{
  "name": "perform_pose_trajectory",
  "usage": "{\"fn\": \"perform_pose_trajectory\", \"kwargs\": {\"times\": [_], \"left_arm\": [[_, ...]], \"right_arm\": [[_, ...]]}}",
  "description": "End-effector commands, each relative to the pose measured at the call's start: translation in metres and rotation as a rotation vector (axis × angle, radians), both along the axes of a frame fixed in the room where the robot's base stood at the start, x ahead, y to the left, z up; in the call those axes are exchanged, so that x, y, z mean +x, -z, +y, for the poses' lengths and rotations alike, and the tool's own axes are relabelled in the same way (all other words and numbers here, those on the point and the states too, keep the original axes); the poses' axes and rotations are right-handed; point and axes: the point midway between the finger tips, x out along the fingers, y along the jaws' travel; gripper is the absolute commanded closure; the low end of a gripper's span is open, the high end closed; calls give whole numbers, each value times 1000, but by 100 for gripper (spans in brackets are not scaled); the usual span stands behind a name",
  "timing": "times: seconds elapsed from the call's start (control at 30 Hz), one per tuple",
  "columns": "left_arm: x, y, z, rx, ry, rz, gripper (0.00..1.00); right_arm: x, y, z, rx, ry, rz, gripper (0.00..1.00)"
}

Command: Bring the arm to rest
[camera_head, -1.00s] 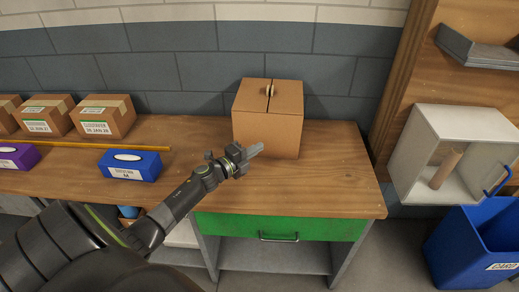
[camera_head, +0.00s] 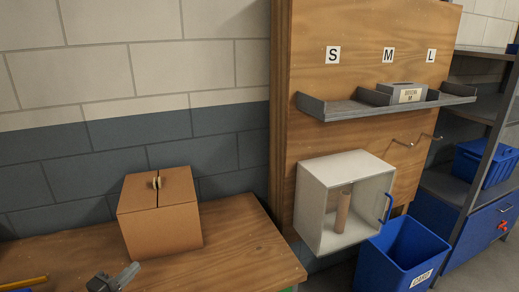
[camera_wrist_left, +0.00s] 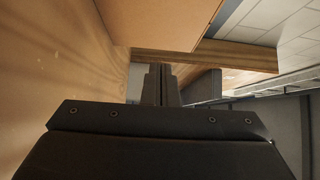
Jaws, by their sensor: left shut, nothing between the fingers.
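My left gripper (camera_head: 126,274) shows at the bottom edge of the head view, in front of the cardboard box and over the wooden bench. Its fingers are shut with nothing between them. In the left wrist view the closed fingers (camera_wrist_left: 159,84) point ahead, with a brown surface, apparently the cardboard box (camera_wrist_left: 175,18), above them. The rest of the left arm is below the head view. My right gripper is not in view.
The cardboard box (camera_head: 160,215) stands on the wooden bench (camera_head: 245,245). To the right are a white open cabinet (camera_head: 312,205) holding a cardboard tube (camera_head: 342,212), a blue bin (camera_head: 402,250), a wall shelf (camera_head: 345,108) marked S, M, L, and a shelving rack (camera_head: 478,130).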

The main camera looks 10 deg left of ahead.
Motion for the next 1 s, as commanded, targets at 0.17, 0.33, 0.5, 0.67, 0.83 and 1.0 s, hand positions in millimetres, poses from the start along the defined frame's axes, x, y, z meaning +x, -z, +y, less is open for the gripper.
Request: {"fn": "perform_pose_trajectory", "kwargs": {"times": [0.17, 0.33, 0.5, 0.67, 0.83, 1.0], "left_arm": [[-12, 10, -4, -137, -135, 55, 100], [-41, 29, -9, -366, -358, 171, 100], [-83, 52, -18, -593, -580, 321, 100], [-132, 72, -36, -794, -779, 486, 100], [-189, 86, -63, -971, -967, 671, 100], [-232, 89, -88, -1079, -1094, 815, 100]], "right_arm": [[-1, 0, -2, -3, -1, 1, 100], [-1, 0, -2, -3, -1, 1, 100], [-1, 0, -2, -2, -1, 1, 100], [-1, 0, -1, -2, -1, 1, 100], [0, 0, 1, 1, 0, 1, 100], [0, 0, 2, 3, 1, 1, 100]]}}
